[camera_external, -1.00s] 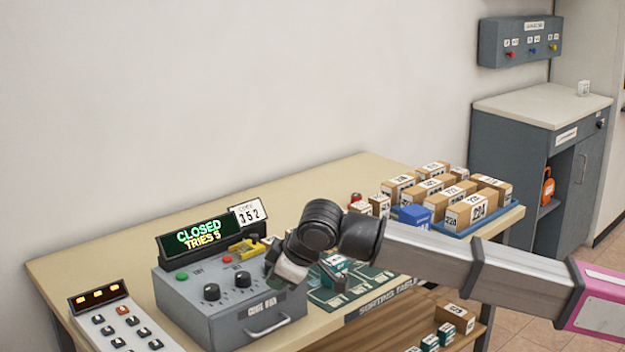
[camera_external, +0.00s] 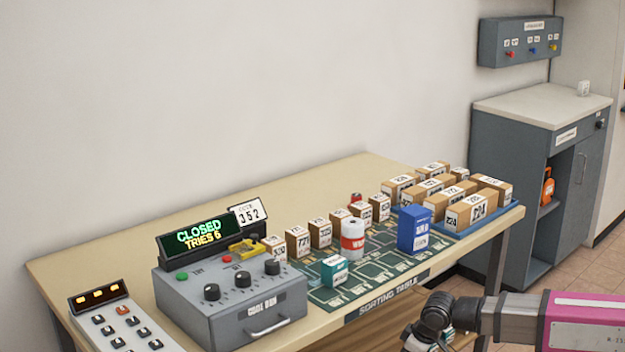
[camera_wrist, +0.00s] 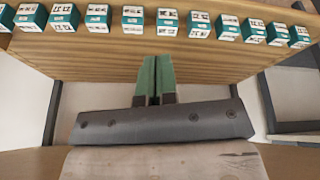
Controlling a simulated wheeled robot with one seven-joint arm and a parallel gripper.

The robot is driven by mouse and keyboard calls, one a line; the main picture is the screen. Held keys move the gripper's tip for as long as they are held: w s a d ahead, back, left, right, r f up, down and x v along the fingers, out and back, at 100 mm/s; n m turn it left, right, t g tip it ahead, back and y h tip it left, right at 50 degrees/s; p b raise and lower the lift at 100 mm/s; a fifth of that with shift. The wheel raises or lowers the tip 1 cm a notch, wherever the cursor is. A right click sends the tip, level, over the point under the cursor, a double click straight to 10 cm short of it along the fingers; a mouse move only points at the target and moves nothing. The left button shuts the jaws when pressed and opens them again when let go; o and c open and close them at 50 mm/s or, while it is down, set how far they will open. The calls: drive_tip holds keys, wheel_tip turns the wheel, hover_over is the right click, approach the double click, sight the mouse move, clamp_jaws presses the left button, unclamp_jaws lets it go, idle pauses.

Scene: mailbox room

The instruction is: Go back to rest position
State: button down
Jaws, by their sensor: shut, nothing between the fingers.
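My gripper (camera_wrist: 154,82) shows in the wrist view with its two green fingers together and nothing between them. It faces a wooden shelf with a row of small teal and white numbered boxes (camera_wrist: 131,19) along the top of the picture, apart from the fingers. In the external view my folded arm is at the lower right, in front of the sorting table (camera_external: 386,298) and clear of its top; the fingers are hidden there.
A grey coin box (camera_external: 240,305) with knobs and a sign reading CLOSED, TRIES 6 stands on the table. Cartons, a white roll (camera_external: 352,240), a blue box (camera_external: 413,230) and a blue tray (camera_external: 487,226) are on it. A grey cabinet (camera_external: 520,190) stands at right.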

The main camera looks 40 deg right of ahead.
drive_tip(key=s+d+f+m+g, duration=0.1)
drive_tip(key=s+d+f, duration=0.2)
drive_tip(key=d, duration=0.4)
drive_tip(key=s+d+f+m+g, duration=0.1)
drive_tip(key=s+d+f, duration=0.2)
drive_tip(key=d, duration=0.5)
drive_tip(key=s+d+f+m+g, duration=0.1)
drive_tip(key=s+d+f, duration=0.3)
drive_tip(key=d, duration=0.4)
drive_tip(key=shift+s+d+g+h, duration=0.2)
drive_tip(key=shift+s+g+h, duration=0.1)
drive_tip(key=shift+g, duration=0.2)
